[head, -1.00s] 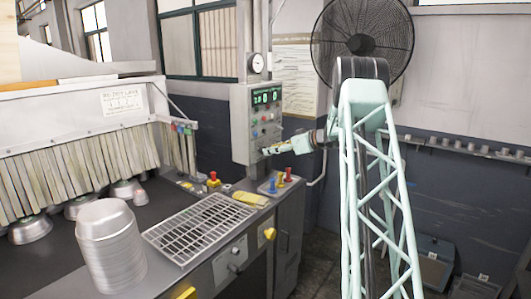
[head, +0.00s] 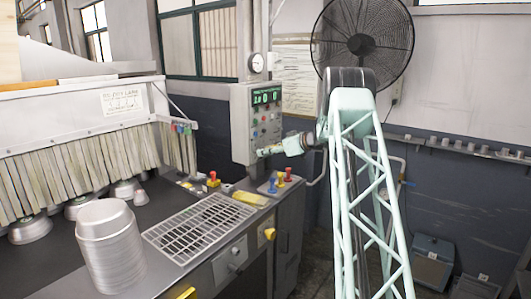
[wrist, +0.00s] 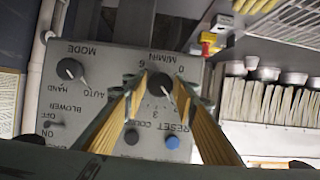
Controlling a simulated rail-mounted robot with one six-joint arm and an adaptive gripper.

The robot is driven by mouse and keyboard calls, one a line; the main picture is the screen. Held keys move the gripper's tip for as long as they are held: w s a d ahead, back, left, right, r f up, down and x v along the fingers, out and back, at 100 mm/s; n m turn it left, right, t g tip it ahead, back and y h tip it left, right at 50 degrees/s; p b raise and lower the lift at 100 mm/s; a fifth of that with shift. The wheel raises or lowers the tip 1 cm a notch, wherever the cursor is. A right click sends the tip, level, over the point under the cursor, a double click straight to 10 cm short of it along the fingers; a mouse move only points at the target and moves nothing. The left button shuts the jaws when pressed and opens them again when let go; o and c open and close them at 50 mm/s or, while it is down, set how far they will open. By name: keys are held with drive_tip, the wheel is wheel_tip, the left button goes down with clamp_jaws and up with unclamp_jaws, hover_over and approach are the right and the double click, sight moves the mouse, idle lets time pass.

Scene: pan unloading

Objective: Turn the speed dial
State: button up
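The speed dial (wrist: 160,86) is a black knob with a pale pointer, marked M/MIN with 0, 3 and 6 around it, on a grey control box (head: 239,136). In the wrist view the box's lettering is upside down. My gripper (wrist: 161,88) has yellow-padded fingers, one on each side of the speed dial. The fingers are apart, with a narrow gap beside the knob; no contact is clear. In the head view my gripper (head: 266,152) is at the lower front of the box, and the dial is not distinguishable there.
The MODE knob (wrist: 70,69), a blue RESET button (wrist: 172,142) and a black button (wrist: 131,137) sit close by on the panel. Stacked pans (head: 107,250) stand left.

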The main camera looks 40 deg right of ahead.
drive_tip(key=c, duration=0.4)
drive_tip(key=shift+m, duration=0.4)
drive_tip(key=shift+d+f+m+t+y, duration=0.1)
drive_tip(key=shift+m+t+y, duration=0.95)
drive_tip(key=shift+m, duration=2.7)
drive_tip(key=shift+f+m+t+y, duration=0.15)
drive_tip(key=shift+m+t+y, duration=0.85)
drive_tip(key=shift+m, duration=2.7)
drive_tip(key=shift+d+f+m+t+y, duration=0.1)
drive_tip(key=shift+m+t+y, duration=0.35)
drive_tip(key=shift+m+y, duration=2.25)
drive_tip(key=shift+m+h, duration=1.05)
drive_tip(key=shift+m, duration=0.1)
drive_tip(key=o, duration=0.8)
